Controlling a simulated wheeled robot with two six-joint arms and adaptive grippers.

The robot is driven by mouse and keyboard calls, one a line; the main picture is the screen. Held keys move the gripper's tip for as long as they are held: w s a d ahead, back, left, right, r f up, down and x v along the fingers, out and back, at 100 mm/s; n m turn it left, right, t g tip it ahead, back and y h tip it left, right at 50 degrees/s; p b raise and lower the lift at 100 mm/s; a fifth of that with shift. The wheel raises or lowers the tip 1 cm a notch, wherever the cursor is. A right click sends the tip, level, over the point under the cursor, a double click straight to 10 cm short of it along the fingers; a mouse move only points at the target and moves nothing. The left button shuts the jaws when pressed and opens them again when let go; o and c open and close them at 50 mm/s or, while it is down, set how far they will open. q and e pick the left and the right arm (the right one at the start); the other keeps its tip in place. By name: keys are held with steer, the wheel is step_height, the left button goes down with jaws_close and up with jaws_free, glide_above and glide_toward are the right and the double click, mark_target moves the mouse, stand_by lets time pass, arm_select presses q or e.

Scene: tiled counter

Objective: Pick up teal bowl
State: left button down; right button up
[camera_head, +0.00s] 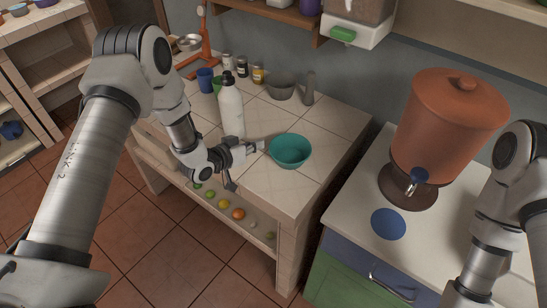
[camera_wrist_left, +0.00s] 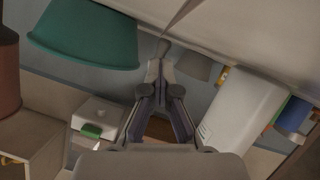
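The teal bowl (camera_head: 290,152) stands upright on the tiled counter near its right front edge. In the left wrist view, which is upside down, the bowl (camera_wrist_left: 88,38) is at the upper left, to the left of the fingers. My left gripper (camera_head: 259,146) is just left of the bowl in the head view, low over the counter. In the left wrist view its fingertips (camera_wrist_left: 160,66) are together, with nothing seen held between them. The bowl's rim is outside the fingers; I cannot tell if they touch it. My right arm shows at the right edge; its gripper is out of view.
A white bottle (camera_head: 231,107) stands close behind my left gripper. Farther back are a grey bowl (camera_head: 280,88), a grey pestle-like thing (camera_head: 309,89), jars (camera_head: 242,68) and a blue cup (camera_head: 205,79). A clay dispenser (camera_head: 440,130) stands on the right-hand counter.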

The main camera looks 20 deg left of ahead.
arm_select(q)
steer(key=c, duration=1.8)
jaws_free()
steer(key=shift+s+d+r, duration=0.1)
steer(key=shift+s, duration=0.05)
steer(key=o, duration=0.5)
